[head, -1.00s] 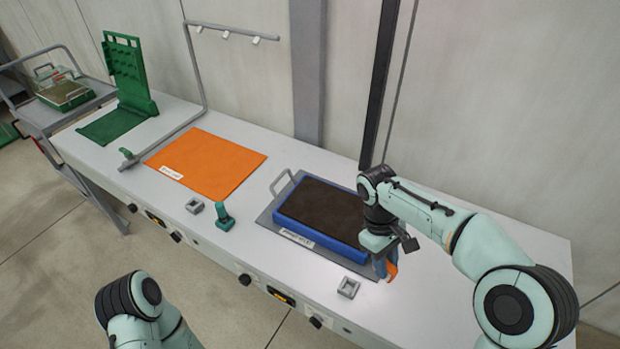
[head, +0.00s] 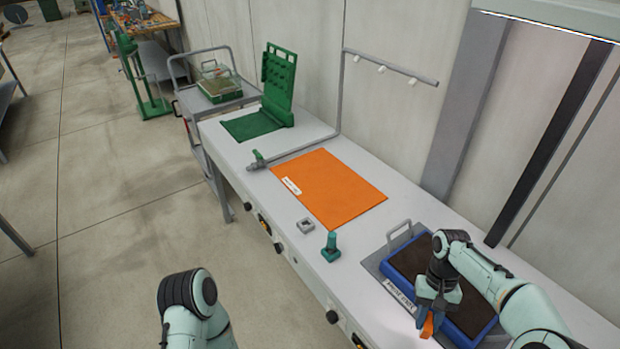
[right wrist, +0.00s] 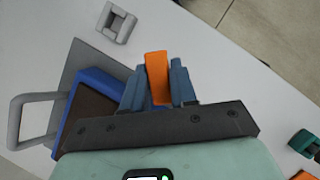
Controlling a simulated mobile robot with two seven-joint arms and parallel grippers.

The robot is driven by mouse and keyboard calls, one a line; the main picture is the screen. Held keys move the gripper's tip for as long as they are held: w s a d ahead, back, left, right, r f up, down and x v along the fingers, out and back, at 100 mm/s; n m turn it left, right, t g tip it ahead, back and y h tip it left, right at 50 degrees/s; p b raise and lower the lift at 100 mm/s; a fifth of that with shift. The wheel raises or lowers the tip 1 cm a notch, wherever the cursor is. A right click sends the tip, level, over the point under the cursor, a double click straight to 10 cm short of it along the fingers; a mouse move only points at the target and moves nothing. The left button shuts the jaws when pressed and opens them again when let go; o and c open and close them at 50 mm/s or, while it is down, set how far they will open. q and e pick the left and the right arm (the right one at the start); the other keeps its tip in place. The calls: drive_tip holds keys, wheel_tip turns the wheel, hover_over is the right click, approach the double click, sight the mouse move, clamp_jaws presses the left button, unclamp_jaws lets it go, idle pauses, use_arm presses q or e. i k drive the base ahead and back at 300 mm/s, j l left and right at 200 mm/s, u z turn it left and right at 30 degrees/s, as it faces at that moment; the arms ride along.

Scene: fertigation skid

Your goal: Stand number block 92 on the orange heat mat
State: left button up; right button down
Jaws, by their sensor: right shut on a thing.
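The orange heat mat (head: 335,190) lies flat on the bench in the head view, with a white label at its left edge and nothing standing on it. My right gripper (head: 430,312) is shut on an orange block (head: 427,328), in front of the brown-filled blue tray, right of the mat. The right wrist view shows the block (right wrist: 157,75) between the blue fingers (right wrist: 158,82). No number is readable on it, so I cannot tell whether it is 92. My left arm shows at the bottom of the head view; its gripper is out of the picture.
The blue tray (head: 393,272) sits on a grey plate with a handle. A grey pipe frame (head: 340,95) rises behind the mat; a green stand (head: 279,85) is beyond.

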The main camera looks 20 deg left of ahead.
sight(300, 178)
drive_tip(key=i+j+u, duration=0.15)
drive_tip(key=u, duration=0.2)
drive_tip(key=i+j+u, duration=0.15)
drive_tip(key=j+u, duration=0.2)
drive_tip(key=i+j+u, duration=0.1)
drive_tip(key=u, duration=0.25)
drive_tip(key=i+j+u, duration=0.2)
drive_tip(key=i, duration=0.35)
drive_tip(key=i+j+u, duration=0.2)
drive_tip(key=i, duration=0.35)
drive_tip(key=i+z, duration=0.2)
drive_tip(key=z, duration=0.15)
drive_tip(key=i+j+z, duration=0.15)
drive_tip(key=z, duration=0.25)
drive_tip(key=i+j+z, duration=0.2)
drive_tip(key=z, duration=0.15)
drive_tip(key=i, duration=0.05)
